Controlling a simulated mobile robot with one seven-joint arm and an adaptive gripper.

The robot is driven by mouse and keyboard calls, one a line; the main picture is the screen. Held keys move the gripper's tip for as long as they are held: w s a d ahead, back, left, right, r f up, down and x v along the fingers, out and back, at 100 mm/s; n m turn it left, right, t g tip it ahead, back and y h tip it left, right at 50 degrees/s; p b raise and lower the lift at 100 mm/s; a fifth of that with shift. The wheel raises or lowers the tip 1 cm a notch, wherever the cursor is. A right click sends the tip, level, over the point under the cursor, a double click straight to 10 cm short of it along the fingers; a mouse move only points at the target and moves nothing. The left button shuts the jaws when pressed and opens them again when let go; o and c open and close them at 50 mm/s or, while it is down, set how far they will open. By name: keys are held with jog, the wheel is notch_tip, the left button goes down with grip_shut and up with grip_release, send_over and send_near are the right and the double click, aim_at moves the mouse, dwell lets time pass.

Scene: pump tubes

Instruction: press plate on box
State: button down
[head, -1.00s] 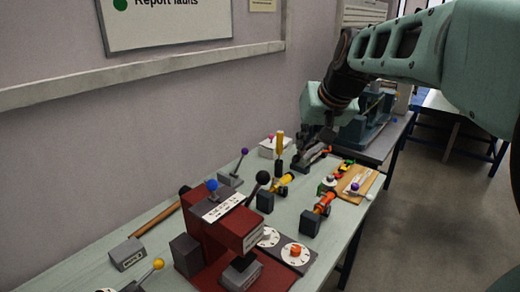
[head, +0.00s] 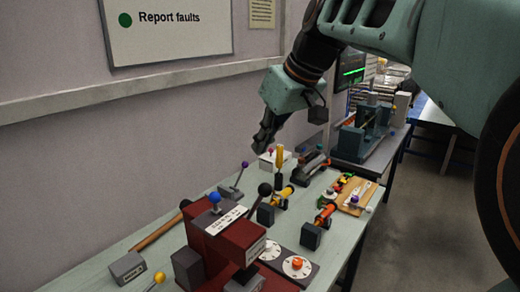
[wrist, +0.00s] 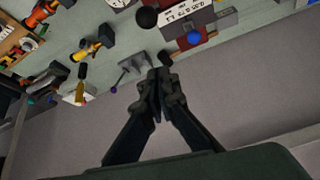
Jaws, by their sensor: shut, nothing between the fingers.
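My gripper (head: 262,145) is shut and empty, raised above the back of the bench near the wall. It also shows shut in the wrist view (wrist: 159,82). I cannot tell for sure which box or plate the task means. A white box (head: 266,161) with a pink knob stands on the bench below and beyond my gripper, apart from it. It shows partly in the wrist view (wrist: 73,99). A red press (head: 215,245) with a white label plate and a blue knob stands at the front.
A purple-knobbed lever (head: 238,178) and an upright yellow-handled tool (head: 279,160) stand near my gripper. Orange-and-black valves (head: 324,217), dials (head: 297,265) and a wooden board (head: 357,190) crowd the right side. The wall (head: 80,180) bounds the left.

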send_over(260, 196)
jog(key=w+a, duration=0.3)
jog(key=w, duration=0.1)
notch_tip(260, 196, down, 8)
jog(key=shift+s+d, duration=1.2)
jog(key=shift+d, duration=0.05)
jog(key=shift+s+d+f, duration=0.15)
jog(key=shift+d, duration=0.05)
jog(key=shift+f, duration=0.1)
